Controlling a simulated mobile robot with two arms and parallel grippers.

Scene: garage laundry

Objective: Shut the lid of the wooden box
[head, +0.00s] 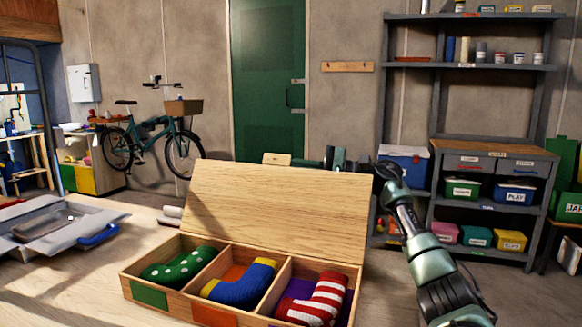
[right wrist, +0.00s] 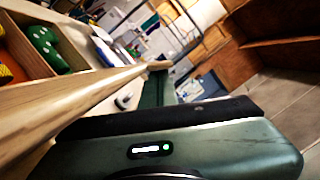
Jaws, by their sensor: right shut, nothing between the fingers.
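The wooden box (head: 172,298) stands open on the table, with its lid (head: 280,205) raised at the back edge and leaning slightly back. My left gripper is out of view.
A grey tray-like case (head: 50,230) with a blue handle lies on the table at left. A small white roll (head: 172,212) lies behind the box. A shelf unit (head: 480,200) with bins stands at back right, and a bicycle (head: 150,140) by the wall.

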